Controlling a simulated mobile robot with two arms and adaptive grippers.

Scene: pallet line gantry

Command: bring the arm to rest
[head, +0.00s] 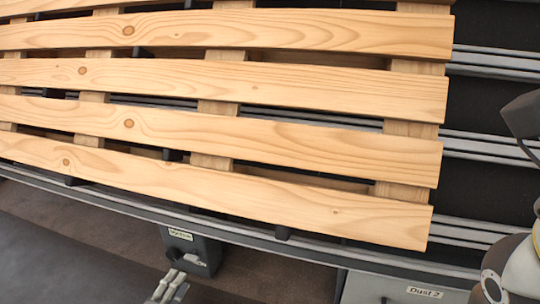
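My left gripper (172,284) shows at the bottom edge in the head view, left of the middle. Only the ends of its grey fingers are in the picture. They lie close side by side, just below a dark box with a label. Whether they are open or shut is not clear, and I see no object between them. Pale and dark links of my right arm stand at the right edge. My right gripper is not in the picture.
A wooden pallet (300,195) with several long slats lies on a dark conveyor with metal rails (490,145). The dark labelled box (196,257) hangs below its front edge. A grey box labelled "Dust 2" (375,289) is at the bottom right. Brown floor (95,228) shows lower left.

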